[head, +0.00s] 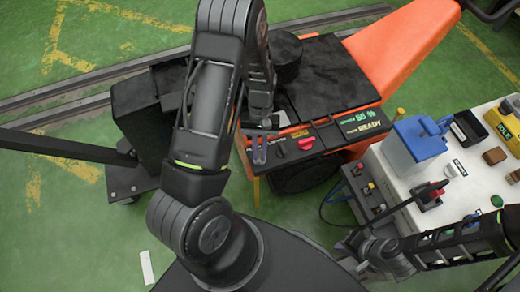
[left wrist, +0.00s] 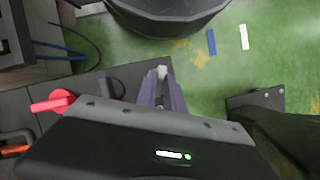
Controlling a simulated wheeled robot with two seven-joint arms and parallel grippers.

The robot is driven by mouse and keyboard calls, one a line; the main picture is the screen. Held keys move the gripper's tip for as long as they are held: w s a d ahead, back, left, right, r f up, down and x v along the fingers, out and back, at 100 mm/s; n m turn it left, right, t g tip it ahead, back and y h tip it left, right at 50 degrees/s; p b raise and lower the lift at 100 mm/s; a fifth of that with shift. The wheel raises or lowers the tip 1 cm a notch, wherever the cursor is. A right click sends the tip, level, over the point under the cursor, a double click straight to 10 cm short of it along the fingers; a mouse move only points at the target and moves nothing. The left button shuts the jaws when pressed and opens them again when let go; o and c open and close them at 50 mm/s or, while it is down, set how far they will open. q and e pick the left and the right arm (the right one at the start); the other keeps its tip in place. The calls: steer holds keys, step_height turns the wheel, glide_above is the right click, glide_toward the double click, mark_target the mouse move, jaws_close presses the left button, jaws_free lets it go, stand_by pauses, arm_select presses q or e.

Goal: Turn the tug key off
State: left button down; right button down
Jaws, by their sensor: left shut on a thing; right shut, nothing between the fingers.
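The orange and black tug (head: 400,40) stands at the top centre of the head view. Its lit panel (head: 362,124) reads READY with a percentage above. My left gripper (head: 259,152) is over the panel's left end, its bluish fingers pointing down. In the left wrist view the fingers (left wrist: 161,88) are shut on a small pale piece, the tug key (left wrist: 162,70). The fingers hide most of the key, so its angle cannot be told. A red knob (head: 306,143) sits to the right of the gripper, apart from it. My right gripper (head: 364,264) is shut and empty, low at the right.
A white-topped cart (head: 400,178) with a blue container (head: 412,143), several small blocks and red controls stands at the right. Rails (head: 75,92) cross the green floor at the back. A black round part (left wrist: 170,15) is close above the fingers in the left wrist view.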

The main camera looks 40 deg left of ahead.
arm_select(q)
steer(key=n+t+h, duration=0.1)
steer(key=n, duration=0.3)
steer(key=shift+a+n+p, duration=0.15)
steer(key=shift+n+p, duration=0.15)
steer(key=shift+p, duration=0.05)
steer(key=shift+t, duration=0.3)
steer(key=c, duration=1.4)
jaws_free()
steer(key=shift+s, duration=0.1)
steer(key=shift+c, duration=0.2)
steer(key=p+v, duration=0.1)
steer(key=v, duration=0.6)
steer(key=shift+a+r+p, duration=0.2)
steer(key=shift+r+p, duration=0.1)
steer(key=shift+r, duration=0.05)
